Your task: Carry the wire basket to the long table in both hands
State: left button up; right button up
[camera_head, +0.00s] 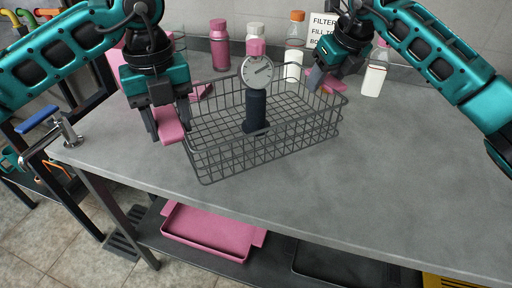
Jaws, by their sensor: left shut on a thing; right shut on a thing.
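The dark grey wire basket (262,153) is at the left part of the grey long table (400,190). I cannot tell whether it rests on the top or hangs just above it. A black-handled gauge with a round white dial (257,71) stands upright inside the basket or behind its front wall. My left gripper (172,130) is shut at the basket's left end, with pink fingers pointing down. My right gripper (318,78) is shut on the basket's far right rim. The fingertips' contact with the wires is partly hidden.
Bottles with pink, white and orange caps stand along the wall, including a pink bottle (219,45) and a white one (376,72). A sign (322,28) is behind them. A pink tray (212,232) lies below. The table's right side is clear.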

aim_at(322, 97)
pick_arm(q)
jog(key=shift+f, duration=0.1)
pick_arm(e)
jog(key=shift+f, duration=0.1)
